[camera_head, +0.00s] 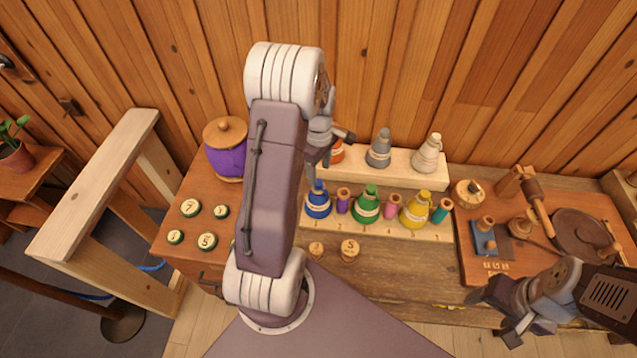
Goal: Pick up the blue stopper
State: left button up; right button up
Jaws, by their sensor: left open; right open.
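The blue stopper (318,206) is a cone with a pale band, standing upright at the left end of the front row on the pale wooden stepped rack (385,228). My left gripper (325,162) is open, just behind and above the blue stopper's top. Its lower finger comes close to the tip in the picture; I cannot tell whether they touch. My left arm hides the area left of the stopper. My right gripper (488,320) is open and empty at the lower right, in front of the bench.
A green stopper (367,205) and a yellow stopper (415,211) stand in the same row, with small spools between, a purple spool (343,201) nearest. A purple jar (226,160) is at left.

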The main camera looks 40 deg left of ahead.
aim_at(319, 182)
pick_arm(q)
jog(key=f, duration=0.4)
jog(key=shift+s+f+p, duration=0.15)
jog(key=shift+s+p, duration=0.05)
jog(key=shift+p, duration=0.2)
jog(key=shift+w+f, duration=0.2)
jog(key=shift+f, duration=0.1)
jog(key=shift+s+r, duration=0.1)
jog(key=shift+s, duration=0.05)
jog(key=c, duration=0.9)
grip_shut()
jog(key=r, duration=0.3)
jog(key=r+b, duration=0.1)
jog(key=shift+d+r, duration=0.15)
jog(key=shift+d, duration=0.15)
jog(key=d+r+b, duration=0.1)
jog(key=d+r, duration=0.5)
jog(key=d, duration=0.5)
jog(key=shift+s+r, duration=0.15)
jog(key=shift+r, duration=0.2)
